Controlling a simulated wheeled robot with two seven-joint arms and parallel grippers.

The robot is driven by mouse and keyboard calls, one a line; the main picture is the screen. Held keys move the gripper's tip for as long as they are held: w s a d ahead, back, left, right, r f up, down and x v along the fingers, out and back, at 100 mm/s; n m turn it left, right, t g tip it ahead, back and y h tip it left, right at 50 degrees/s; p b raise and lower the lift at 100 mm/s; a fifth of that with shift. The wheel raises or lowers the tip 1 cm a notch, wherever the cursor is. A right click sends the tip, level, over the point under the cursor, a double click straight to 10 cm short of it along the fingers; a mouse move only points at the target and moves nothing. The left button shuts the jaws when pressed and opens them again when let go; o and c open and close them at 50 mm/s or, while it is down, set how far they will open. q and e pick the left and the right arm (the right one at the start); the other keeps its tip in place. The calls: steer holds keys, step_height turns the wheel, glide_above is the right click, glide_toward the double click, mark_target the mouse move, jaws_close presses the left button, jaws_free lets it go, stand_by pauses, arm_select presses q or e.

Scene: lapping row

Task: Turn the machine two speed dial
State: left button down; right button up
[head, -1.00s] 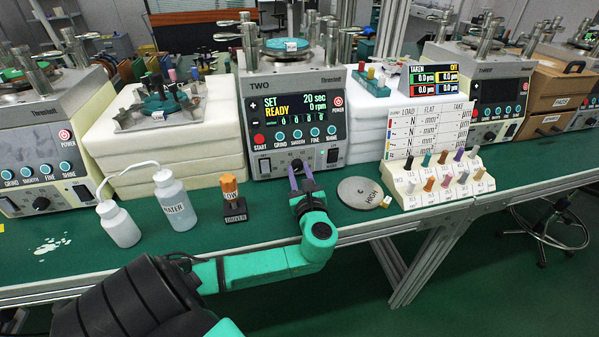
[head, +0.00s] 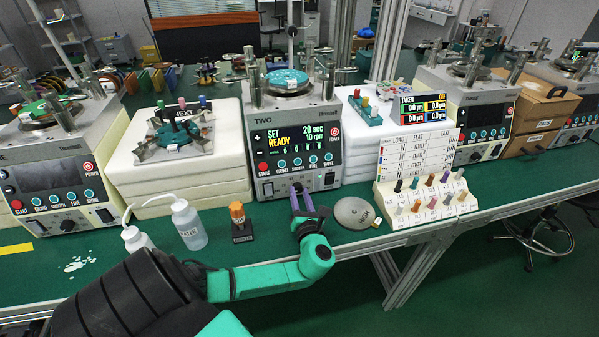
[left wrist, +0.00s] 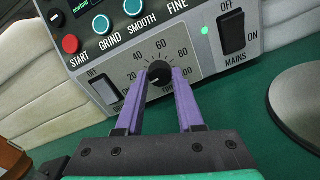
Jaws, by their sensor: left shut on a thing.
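Machine two (head: 283,130) is a grey box labelled TWO, with a lit screen (head: 305,135) that reads SET 20 sec, READY 10 rpm. Its black speed dial (left wrist: 158,72) sits low on the front panel, inside a printed scale, in the left wrist view. My left gripper (left wrist: 160,80) has purple fingers, one on each side of the dial, shut on it. The gripper (head: 298,188) also shows in the head view at the bottom of the machine front. My right gripper is not in view.
White foam blocks (head: 180,182) flank machine two. Water bottles (head: 188,224) and an orange-topped stamp (head: 238,216) stand to the left. A grey HIGH disc (head: 352,212) lies close right of my gripper, and a peg rack (head: 432,204) stands further right.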

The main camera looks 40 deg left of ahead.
arm_select(q)
steer(key=shift+m+p, duration=0.35)
steer(key=shift+m, duration=0.05)
steer(key=shift+f, duration=0.1)
steer(key=c, duration=0.5)
jaws_free()
steer(key=shift+d, duration=0.1)
steer(key=v, duration=1.4)
steer(key=shift+s+d+b, duration=0.15)
steer(key=shift+d+b, duration=0.05)
steer(key=shift+b, duration=0.1)
